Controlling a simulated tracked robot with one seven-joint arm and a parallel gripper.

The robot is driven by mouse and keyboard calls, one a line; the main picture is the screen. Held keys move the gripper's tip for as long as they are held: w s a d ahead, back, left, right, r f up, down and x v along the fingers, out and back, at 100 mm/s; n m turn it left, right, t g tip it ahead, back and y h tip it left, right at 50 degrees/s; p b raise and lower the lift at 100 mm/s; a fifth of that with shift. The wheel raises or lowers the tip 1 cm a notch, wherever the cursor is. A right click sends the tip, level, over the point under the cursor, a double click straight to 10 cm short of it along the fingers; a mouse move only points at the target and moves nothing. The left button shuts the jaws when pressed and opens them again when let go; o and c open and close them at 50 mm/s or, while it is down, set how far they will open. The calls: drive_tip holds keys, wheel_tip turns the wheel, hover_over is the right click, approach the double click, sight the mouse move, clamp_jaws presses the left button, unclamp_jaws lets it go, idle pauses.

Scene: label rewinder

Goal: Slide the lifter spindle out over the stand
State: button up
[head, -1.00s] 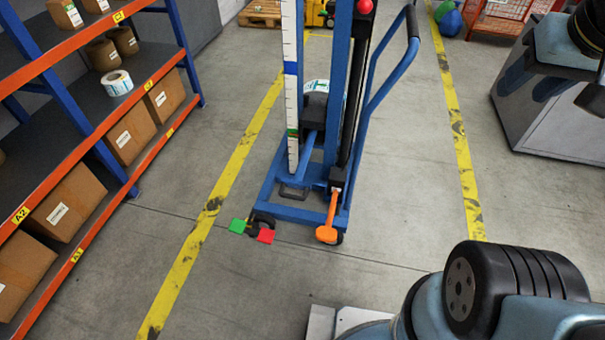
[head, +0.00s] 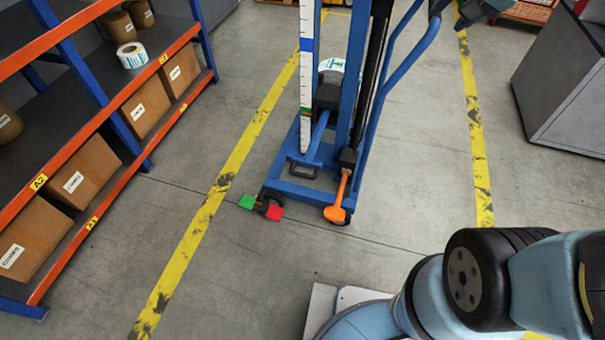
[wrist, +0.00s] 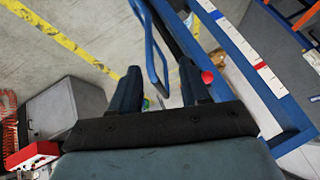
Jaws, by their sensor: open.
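The blue lifter (head: 359,110) stands upright on the floor, with its scale strip, mast and bent push handle. A white label roll (head: 331,65) shows partly behind the mast, above a black block (head: 327,96). The spindle itself is not clearly visible; the mast hides that area. A blue bar with a dark grip (head: 302,170) slopes down in front of the block. My gripper (wrist: 160,88) is open and empty. In the wrist view the blue handle loop (wrist: 152,45) shows beyond and between the fingers, and a red ball knob (wrist: 207,77) beside the right finger. Contact cannot be told.
An orange pedal (head: 336,213) and red and green tabs (head: 261,207) sit low on the lifter's near side. A shelf rack (head: 108,110) with boxes and rolls stands left. A grey cabinet (head: 565,85) stands right. Floor between the yellow lines is mostly clear.

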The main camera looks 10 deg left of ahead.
drive_tip(key=w+a+f+m+t+y, duration=0.1)
drive_tip(key=w+a+f+m, duration=0.2)
drive_tip(key=w+a+f, duration=0.45)
drive_tip(key=w+a+f+m+t, duration=0.1)
drive_tip(key=w+a+f+m, duration=0.1)
drive_tip(key=w+a+f, duration=0.5)
drive_tip(key=w+a+f+m, duration=0.35)
drive_tip(key=a+f, duration=0.45)
drive_tip(key=a, duration=0.4)
drive_tip(key=a+f+m+t, duration=0.15)
drive_tip(key=a+f, duration=0.25)
drive_tip(key=f, duration=0.5)
drive_tip(key=m+t+h, duration=0.5)
drive_tip(key=m, duration=0.1)
approach(304, 176)
drive_tip(key=x, duration=1.1)
drive_tip(key=shift+s+a+f, duration=0.1)
drive_tip(key=shift+a+f, duration=0.1)
drive_tip(key=shift+f, duration=0.1)
